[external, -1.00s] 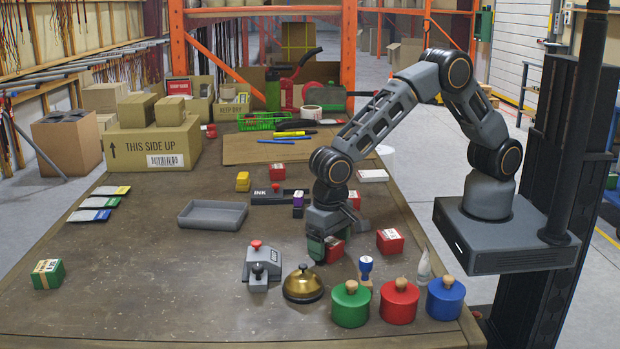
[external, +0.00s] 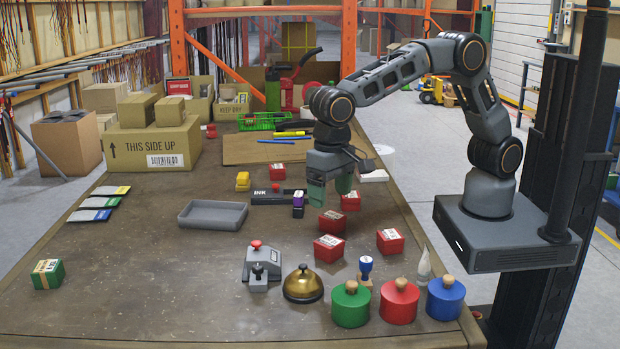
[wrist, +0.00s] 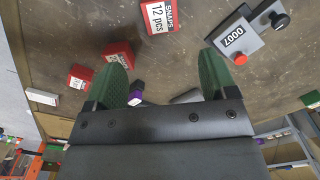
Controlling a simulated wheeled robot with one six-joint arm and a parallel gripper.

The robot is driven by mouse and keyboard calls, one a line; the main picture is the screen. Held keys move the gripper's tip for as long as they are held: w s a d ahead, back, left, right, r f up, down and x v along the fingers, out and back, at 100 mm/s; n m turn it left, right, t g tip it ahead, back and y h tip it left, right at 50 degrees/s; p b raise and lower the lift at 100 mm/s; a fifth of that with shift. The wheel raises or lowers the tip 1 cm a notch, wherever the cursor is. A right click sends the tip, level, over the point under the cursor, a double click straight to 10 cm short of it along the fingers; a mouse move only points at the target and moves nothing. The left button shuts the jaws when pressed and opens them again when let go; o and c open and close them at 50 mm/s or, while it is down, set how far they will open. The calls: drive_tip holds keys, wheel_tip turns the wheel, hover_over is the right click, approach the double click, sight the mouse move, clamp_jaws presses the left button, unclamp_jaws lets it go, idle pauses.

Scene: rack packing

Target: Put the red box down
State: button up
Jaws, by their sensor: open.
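The red box (external: 328,248) sits flat on the table, behind and right of the brass bell. A red box with a white "SNAPS 12 pcs" label (wrist: 157,17) at the top of the wrist view appears to be the same one. My gripper (external: 331,194) is above the table behind that box, clear of it, with its green fingers apart. In the wrist view the fingers (wrist: 163,72) are spread, with no box between them. Another red box (external: 332,222) lies just behind the first, and more lie at right (external: 390,241) and farther back (external: 350,201).
A grey numbering device (external: 260,262), brass bell (external: 303,285) and lidded pots (external: 398,302) stand in front. A purple stamp (external: 298,203) stands left of my gripper. A grey tray (external: 212,215) lies farther left. The table's left front is mostly clear.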

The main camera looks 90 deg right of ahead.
drive_tip(key=s+d+r+n+t, duration=0.2)
drive_tip(key=s+d+r+n, duration=0.35)
drive_tip(key=s+d, duration=0.6)
drive_tip(key=s+d+f+n+t, duration=0.1)
drive_tip(key=s+d+f+n, duration=0.1)
drive_tip(key=s+d, duration=0.6)
drive_tip(key=shift+s+f+n, duration=0.2)
drive_tip(key=shift+s+n, duration=0.55)
drive_tip(key=shift+s, duration=0.3)
